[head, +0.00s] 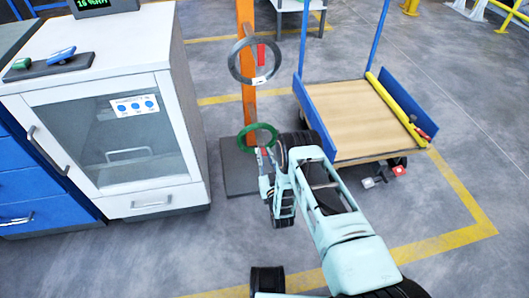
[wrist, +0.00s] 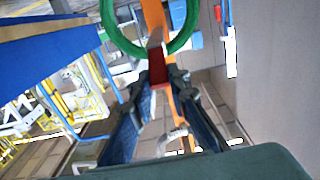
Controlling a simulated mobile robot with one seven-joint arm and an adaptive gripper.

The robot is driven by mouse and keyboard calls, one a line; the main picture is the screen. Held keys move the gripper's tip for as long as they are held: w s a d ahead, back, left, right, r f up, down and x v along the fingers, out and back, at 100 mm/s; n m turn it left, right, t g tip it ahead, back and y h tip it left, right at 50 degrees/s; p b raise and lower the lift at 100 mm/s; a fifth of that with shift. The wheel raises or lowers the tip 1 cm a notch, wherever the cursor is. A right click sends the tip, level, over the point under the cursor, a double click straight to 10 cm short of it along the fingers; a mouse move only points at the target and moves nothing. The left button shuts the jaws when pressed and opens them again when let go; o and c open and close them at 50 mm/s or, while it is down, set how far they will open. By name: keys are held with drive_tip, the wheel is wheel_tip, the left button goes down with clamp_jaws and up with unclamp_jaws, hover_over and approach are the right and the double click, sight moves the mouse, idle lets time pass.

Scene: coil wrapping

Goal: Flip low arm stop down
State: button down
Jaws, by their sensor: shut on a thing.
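The orange post (head: 247,90) carries a green ring (head: 273,130) low down and a grey ring (head: 232,63) higher up. A small red piece, which looks like the low arm stop (head: 258,151), shows just below the green ring. In the wrist view the red stop (wrist: 157,68) sits between my fingertips, with the green ring (wrist: 112,32) right behind it. My gripper (head: 265,168) is at the low arm, and its fingers (wrist: 163,88) are closed on the red stop. The low arm itself is mostly hidden.
A white glass-door cabinet (head: 150,200) stands close on the left. A flat cart (head: 350,125) with blue end panels and a yellow bar stands at the right. A red piece (head: 261,54) sticks up at the upper ring. Floor in front of the cabinet is clear.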

drive_tip(key=shift+s+f+t+y, duration=0.15)
drive_tip(key=shift+f+t, duration=0.2)
drive_tip(key=shift+t, duration=0.25)
drive_tip(key=shift+f+t+y, duration=0.15)
drive_tip(key=shift+f+t, duration=0.2)
drive_tip(key=shift+t, duration=0.55)
drive_tip(key=c, duration=1.8)
unclamp_jaws()
drive_tip(key=shift+c, duration=0.2)
drive_tip(key=shift+f, duration=0.1)
drive_tip(key=v, duration=0.7)
drive_tip(key=shift+s, duration=0.2)
drive_tip(key=shift+w+d, duration=0.1)
